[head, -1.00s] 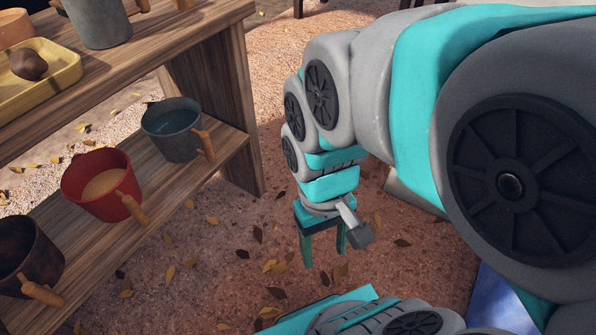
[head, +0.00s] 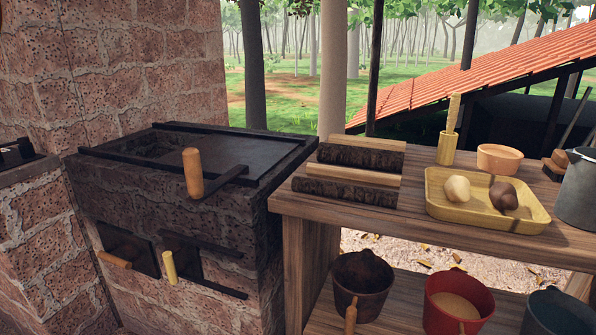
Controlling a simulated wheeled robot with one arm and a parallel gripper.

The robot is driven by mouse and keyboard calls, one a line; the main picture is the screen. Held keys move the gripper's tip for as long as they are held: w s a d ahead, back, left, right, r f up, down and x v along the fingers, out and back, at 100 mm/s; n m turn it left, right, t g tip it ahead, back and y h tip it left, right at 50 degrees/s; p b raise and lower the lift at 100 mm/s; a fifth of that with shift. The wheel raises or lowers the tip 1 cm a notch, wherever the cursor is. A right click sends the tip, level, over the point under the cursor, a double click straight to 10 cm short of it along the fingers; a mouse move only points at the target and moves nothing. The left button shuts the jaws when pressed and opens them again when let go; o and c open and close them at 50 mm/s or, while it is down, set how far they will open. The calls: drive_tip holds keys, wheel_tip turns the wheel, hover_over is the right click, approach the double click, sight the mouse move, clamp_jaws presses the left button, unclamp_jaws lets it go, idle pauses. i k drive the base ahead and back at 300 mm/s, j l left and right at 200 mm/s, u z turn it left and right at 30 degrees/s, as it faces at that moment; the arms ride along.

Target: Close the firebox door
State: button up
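A dark stone stove (head: 237,275) stands at the left against the brick wall. Low in its front are two dark openings or panels. The left dark panel (head: 130,245) has a wooden handle (head: 114,260) lying roughly level in front of it. Just right of it, a pale wooden handle (head: 170,267) stands upright beside dark metal bars (head: 215,288) that run along the front. I cannot tell which panel is the firebox door or how far it is open. My gripper is not in view.
A metal plate (head: 240,150) with a wooden-handled bar (head: 193,173) tops the stove. A wooden shelf (head: 292,205) stands close to its right, holding split logs (head: 345,190), a yellow tray (head: 480,215) and several buckets, including a red one (head: 435,315). A brick ledge (head: 35,205) is at far left.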

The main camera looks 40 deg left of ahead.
sight(236, 155)
drive_tip(key=u, duration=2.45)
